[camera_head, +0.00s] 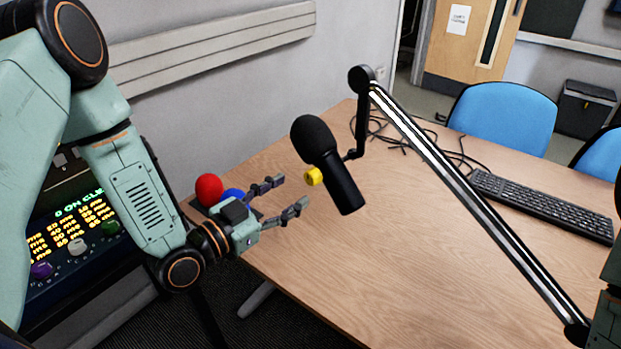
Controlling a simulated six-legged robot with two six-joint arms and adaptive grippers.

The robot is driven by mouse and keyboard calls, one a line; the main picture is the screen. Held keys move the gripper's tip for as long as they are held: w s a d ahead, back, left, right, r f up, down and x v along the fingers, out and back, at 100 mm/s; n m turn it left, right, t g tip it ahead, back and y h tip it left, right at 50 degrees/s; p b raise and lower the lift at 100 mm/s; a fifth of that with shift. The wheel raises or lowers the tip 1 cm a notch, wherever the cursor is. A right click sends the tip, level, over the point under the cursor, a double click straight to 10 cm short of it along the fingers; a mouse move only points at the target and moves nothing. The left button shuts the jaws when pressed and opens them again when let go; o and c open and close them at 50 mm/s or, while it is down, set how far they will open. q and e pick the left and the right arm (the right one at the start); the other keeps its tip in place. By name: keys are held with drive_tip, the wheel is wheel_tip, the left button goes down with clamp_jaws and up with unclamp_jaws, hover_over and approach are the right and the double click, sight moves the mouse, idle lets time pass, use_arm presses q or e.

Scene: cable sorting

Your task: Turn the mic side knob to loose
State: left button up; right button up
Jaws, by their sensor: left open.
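The black microphone (338,180) hangs tilted from a boom arm (440,150), above the wooden table. Its yellow side knob (313,176) sticks out on the left side, below the foam head. My left gripper (291,193) is open, with its two fingers pointing right toward the knob. A small gap shows between the fingertips and the knob, and nothing is between the fingers. My right gripper is not in view; only a bit of my right arm shows at the right edge.
A red ball (209,189) and a blue ball (232,195) sit behind my left gripper at the table's left edge. A black keyboard (545,207) and loose cables (455,158) lie on the table (400,270). Blue chairs (503,115) stand behind. The table's middle is clear.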

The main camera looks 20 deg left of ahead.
sight(309, 180)
use_arm(q)
drive_tip(key=shift+w+d, duration=0.25)
drive_tip(key=shift+w, duration=0.4)
drive_tip(key=shift+w+d+r, duration=0.15)
drive_tip(key=shift+d+r, duration=0.05)
drive_tip(key=x, duration=0.4)
drive_tip(key=shift+d+f, duration=0.15)
drive_tip(key=shift+f, duration=0.1)
drive_tip(key=shift+s+a+r, duration=0.3)
drive_tip(key=shift+s+r, duration=0.05)
drive_tip(key=shift+s, duration=0.2)
drive_tip(key=shift+c, duration=0.4)
drive_tip(key=shift+w+d+f, duration=0.25)
drive_tip(key=shift+w, duration=0.2)
drive_tip(key=c, duration=0.4)
drive_tip(key=shift+a, duration=0.1)
clamp_jaws()
